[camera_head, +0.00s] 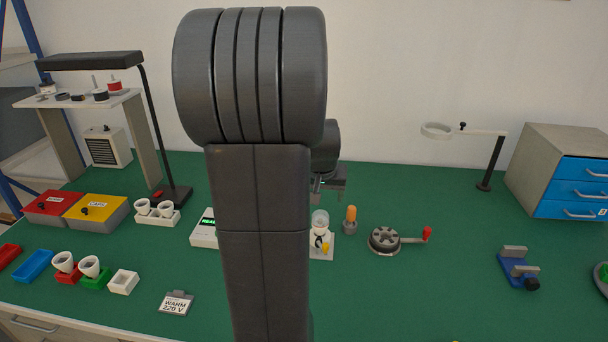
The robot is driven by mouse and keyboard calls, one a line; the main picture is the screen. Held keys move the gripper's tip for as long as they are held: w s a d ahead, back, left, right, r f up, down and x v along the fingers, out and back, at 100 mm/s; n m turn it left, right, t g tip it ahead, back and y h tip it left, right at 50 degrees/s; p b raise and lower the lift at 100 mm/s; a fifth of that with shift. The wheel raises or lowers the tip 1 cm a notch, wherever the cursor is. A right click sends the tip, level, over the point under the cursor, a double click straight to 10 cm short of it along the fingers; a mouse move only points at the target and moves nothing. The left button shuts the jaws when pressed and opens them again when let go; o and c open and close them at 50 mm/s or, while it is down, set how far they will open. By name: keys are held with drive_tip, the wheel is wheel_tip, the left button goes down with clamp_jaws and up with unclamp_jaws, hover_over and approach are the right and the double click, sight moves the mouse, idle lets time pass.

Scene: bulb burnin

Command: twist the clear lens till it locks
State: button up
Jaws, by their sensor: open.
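A clear, dome-like piece (320,216), which looks like the clear lens, sits upright on a small white fixture (328,252) at the middle of the bench. I cannot tell whether the lens is seated or locked.
An orange-topped lamp (350,214) stands close right of the fixture. Further right is a round crank device (385,240) with a red handle. A white meter (204,228) is partly behind my arm. A blue vise (518,270) stands right; green bench is clear between.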

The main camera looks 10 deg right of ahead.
drive_tip(key=x, duration=1.3)
drive_tip(key=shift+w+a+f+p, duration=0.2)
drive_tip(key=shift+w+f+p, duration=0.05)
drive_tip(key=shift+w+p, duration=0.15)
drive_tip(key=c, duration=1)
